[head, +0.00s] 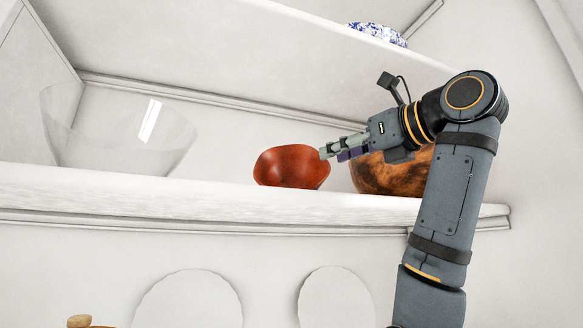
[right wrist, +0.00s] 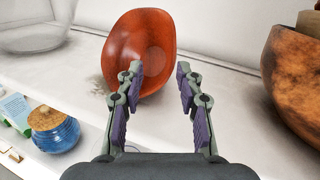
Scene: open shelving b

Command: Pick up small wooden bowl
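A small reddish-brown wooden bowl (head: 290,167) stands on the middle shelf near its front edge. In the right wrist view the bowl (right wrist: 142,45) is ahead of the fingers, with its hollow in sight. My right gripper (head: 331,153) reaches in from the right, its tips close to the bowl's right rim. In the wrist view the right gripper (right wrist: 160,73) is open, with nothing held. Its left finger overlaps the bowl's lower edge in the picture; I cannot tell whether it touches. My left gripper is not in view.
A larger, mottled brown wooden bowl (head: 392,178) stands to the right, partly behind my right gripper. A clear glass bowl (head: 120,140) stands at left. An upper shelf (head: 330,27) holds a blue-and-white dish (head: 378,33). A blue jar (right wrist: 58,133) with a cork-coloured lid shows below.

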